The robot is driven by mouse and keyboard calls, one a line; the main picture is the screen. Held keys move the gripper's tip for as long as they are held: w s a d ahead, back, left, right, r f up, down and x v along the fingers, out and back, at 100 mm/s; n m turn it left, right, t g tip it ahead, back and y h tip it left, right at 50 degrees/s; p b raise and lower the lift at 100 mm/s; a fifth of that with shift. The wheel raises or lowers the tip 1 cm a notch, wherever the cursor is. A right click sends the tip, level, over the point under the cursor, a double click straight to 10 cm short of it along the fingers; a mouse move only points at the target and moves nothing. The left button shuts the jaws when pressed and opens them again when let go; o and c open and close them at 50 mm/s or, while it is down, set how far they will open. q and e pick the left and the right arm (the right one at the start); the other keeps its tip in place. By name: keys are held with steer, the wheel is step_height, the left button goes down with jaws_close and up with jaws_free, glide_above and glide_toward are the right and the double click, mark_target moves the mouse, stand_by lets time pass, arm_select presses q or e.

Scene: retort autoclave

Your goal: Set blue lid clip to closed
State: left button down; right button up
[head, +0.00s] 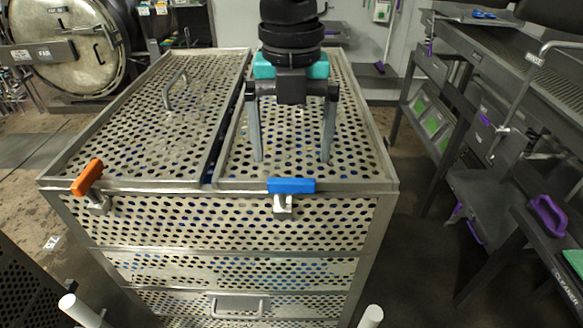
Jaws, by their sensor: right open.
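The blue lid clip (291,186) is at the front top edge of a perforated metal basket (240,235), on the right lid's side. Its blue handle lies roughly level across the edge, above a small metal bracket. My right gripper (291,160) points down over the right perforated lid (350,130), behind the blue clip in the picture. Its two fingers are wide apart and nothing is between them. Whether the fingertips touch the lid, I cannot tell. My left gripper is not in view.
An orange clip (87,178) sits tilted at the front left edge. The left lid (150,120) has a loop handle (175,88). A round autoclave door (65,45) stands at the back left. Dark metal benches (470,60) stand on the right. Floor shows between basket and benches.

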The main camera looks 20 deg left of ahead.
mark_target(291, 180)
step_height(291, 180, down, 4)
steer(key=shift+f+p, duration=0.2)
steer(key=shift+p, duration=0.3)
steer(key=shift+f, duration=0.7)
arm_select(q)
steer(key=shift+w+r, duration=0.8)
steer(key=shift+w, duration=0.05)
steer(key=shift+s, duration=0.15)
arm_select(e)
steer(key=shift+c, duration=0.2)
steer(key=c, duration=1)
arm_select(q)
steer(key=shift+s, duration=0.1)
arm_select(e)
steer(key=shift+o, duration=0.2)
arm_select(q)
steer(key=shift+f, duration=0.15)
arm_select(e)
steer(key=shift+w, duration=0.1)
